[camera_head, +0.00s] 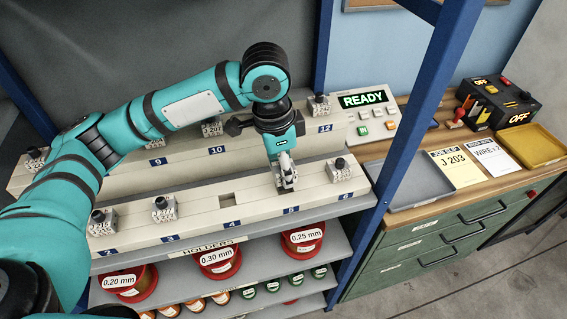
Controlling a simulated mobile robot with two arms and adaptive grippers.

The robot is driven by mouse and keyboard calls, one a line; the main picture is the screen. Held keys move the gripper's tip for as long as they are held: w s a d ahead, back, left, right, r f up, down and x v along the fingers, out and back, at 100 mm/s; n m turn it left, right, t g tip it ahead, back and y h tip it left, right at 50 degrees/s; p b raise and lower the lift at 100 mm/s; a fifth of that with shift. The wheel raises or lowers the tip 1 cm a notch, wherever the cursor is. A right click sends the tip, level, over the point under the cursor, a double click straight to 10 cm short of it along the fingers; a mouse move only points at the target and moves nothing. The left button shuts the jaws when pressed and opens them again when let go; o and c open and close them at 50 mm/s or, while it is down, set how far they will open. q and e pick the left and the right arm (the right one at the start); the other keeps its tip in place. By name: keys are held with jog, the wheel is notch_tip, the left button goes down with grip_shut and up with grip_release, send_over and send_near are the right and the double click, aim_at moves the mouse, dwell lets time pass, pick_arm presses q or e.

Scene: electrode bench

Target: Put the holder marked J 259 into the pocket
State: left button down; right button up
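Grey block-shaped holders with dark knobs stand on a two-step pale rack (255,212). An empty rectangular pocket (228,197) shows above label 4, just left of that holder. My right gripper is not in view.
Other holders stand at the front left (103,222) and right (341,170). Red spools (218,262) fill the shelf below. A blue post (400,120) separates the rack from a bench with a grey tray (392,199), a yellow tray (535,145) and a slip (455,169) reading J 203.

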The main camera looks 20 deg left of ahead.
pick_arm(q)
jog(key=shift+f, duration=1.6)
dwell(0.4)
jog(key=c, duration=0.7)
grip_release()
jog(key=shift+o, duration=0.3)
jog(key=shift+r, duration=0.1)
jog(key=r, duration=0.7)
jog(key=a+r, duration=0.1)
jog(key=r, duration=0.3)
jog(key=shift+s+a+r, duration=0.1)
jog(key=shift+s+r, duration=0.25)
jog(key=shift+s, duration=0.05)
